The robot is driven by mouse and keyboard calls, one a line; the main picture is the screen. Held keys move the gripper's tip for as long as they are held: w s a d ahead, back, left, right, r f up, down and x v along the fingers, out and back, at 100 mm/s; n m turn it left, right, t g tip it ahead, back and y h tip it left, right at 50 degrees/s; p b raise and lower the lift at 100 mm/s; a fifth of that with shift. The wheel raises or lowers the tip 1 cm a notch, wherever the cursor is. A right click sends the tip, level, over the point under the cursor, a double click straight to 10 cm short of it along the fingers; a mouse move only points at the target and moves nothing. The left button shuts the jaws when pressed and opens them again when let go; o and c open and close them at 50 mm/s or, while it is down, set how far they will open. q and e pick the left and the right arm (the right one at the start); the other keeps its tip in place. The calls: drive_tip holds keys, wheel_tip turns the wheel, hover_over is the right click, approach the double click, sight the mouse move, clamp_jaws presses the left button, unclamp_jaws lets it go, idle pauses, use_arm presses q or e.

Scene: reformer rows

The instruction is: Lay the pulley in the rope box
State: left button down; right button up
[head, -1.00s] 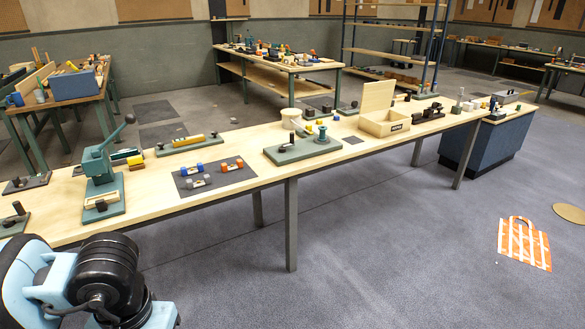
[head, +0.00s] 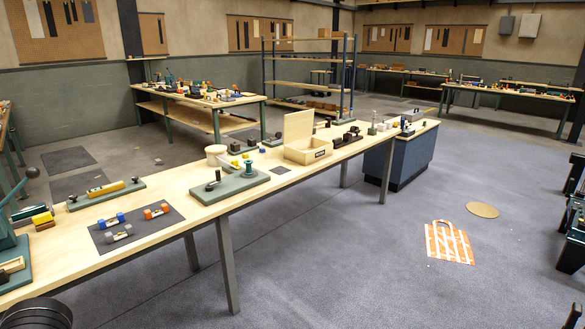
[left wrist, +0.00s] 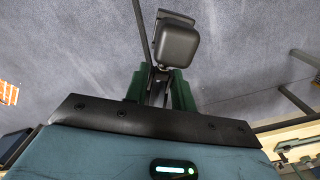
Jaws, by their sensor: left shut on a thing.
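My left gripper (left wrist: 160,92) shows in the left wrist view with its dark green fingers shut on a dark, rounded block. I take this block for the pulley (left wrist: 177,44); its wheel is not clear from this side. It is held over grey floor, clear of the bench. My left gripper is outside the head view, and my right gripper is not seen.
The long wooden bench (head: 190,222) runs from lower left to the back. A green board (head: 226,187) with a teal spool stands left of the box. Dark blocks on a tray (head: 346,141) stand to its right. An orange-striped bag (head: 449,243) lies on the open floor.

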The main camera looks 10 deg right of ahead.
use_arm(q)
drive_tip(key=shift+f, duration=0.1)
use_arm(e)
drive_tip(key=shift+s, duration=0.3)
